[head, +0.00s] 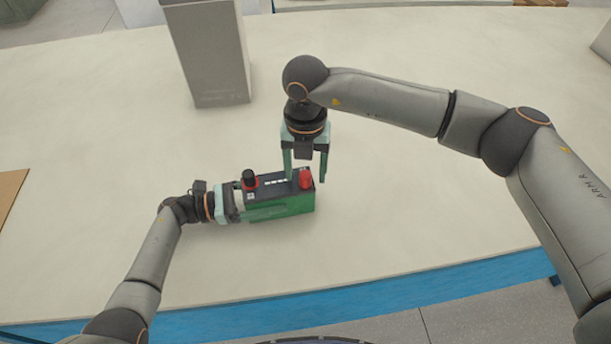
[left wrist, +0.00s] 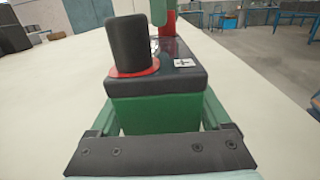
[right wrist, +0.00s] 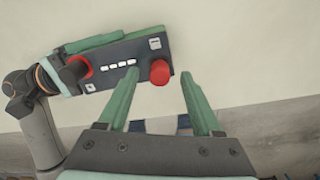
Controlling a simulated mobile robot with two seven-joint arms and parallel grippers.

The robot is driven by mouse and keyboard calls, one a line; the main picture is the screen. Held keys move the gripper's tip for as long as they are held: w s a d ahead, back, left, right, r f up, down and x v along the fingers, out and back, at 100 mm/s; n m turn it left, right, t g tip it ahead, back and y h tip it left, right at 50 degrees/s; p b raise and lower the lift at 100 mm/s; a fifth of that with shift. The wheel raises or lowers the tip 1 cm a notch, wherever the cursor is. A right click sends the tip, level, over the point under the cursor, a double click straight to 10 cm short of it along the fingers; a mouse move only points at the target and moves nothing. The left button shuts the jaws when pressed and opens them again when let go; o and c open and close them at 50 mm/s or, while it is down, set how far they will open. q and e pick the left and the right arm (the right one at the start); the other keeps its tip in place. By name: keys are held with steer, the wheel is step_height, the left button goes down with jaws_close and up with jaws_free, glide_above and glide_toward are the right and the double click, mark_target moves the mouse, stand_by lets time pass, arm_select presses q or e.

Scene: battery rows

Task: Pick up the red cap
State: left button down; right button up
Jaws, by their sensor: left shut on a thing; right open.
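A green battery with a black top (head: 280,210) stands on the table. The red cap (head: 306,178) sits on the right end of its top, and a black cap (head: 249,179) on a red ring sits on the left end. My left gripper (head: 240,205) is shut on the battery's left end; in the left wrist view the black cap (left wrist: 129,45) is close in front. My right gripper (head: 305,180) is open and points down above the right end. In the right wrist view the red cap (right wrist: 160,72) lies between the finger lines, nearer the left finger, and neither finger visibly grips it.
A tall grey box (head: 208,55) stands at the back left of the table. A brown board (head: 10,195) lies at the far left edge. The pale table (head: 420,215) is clear to the right of the battery, and its blue front edge (head: 400,291) is near me.

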jaws_close()
stand_by(0.5)
